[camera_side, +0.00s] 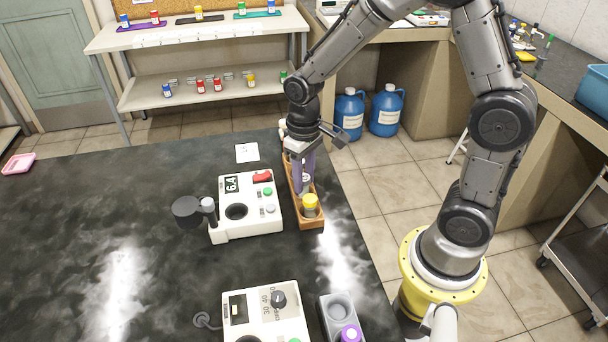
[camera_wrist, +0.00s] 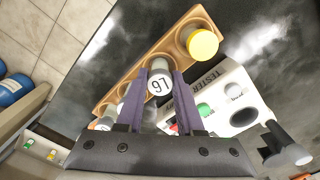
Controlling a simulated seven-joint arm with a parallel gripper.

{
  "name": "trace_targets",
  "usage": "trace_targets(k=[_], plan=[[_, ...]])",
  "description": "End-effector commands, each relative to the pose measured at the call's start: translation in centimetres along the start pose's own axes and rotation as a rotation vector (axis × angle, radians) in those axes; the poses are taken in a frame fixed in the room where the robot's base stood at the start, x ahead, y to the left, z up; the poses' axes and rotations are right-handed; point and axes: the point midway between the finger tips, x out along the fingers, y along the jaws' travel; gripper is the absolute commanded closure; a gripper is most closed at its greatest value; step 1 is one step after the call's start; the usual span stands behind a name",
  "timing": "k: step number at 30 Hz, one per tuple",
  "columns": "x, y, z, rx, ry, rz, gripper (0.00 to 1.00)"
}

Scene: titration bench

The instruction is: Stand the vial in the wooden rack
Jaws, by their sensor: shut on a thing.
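My gripper (camera_side: 303,186) has purple fingers pointing down over the wooden rack (camera_side: 317,223). In the wrist view the fingers are shut on a vial (camera_wrist: 160,86) with a white, numbered top, one finger on each side. The vial is over the rack (camera_wrist: 126,83) and looks roughly in line with its row of holes. I cannot tell whether its bottom is inside a hole, as the fingers and vial hide it. A yellow-capped vial (camera_side: 310,202) stands at the rack's near end; it also shows in the wrist view (camera_wrist: 203,44).
A white tester (camera_side: 245,228) with buttons and a dark round well stands left of the rack, close beside it. A second white device (camera_side: 262,318) and a grey block with a purple-capped vial (camera_side: 350,333) are at the front. The table's right edge is near the rack.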

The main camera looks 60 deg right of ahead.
Motion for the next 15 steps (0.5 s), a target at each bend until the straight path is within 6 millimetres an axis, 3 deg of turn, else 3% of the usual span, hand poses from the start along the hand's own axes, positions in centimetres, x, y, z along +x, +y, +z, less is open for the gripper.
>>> trace_targets(k=[11,12,15], plan=[[0.38,0.00,-0.01,0.000,0.000,0.000,0.99],[0.38,0.00,-0.01,0.000,0.000,0.000,0.59],[0.38,0.00,-0.01,0.000,0.000,0.000,0.41]])
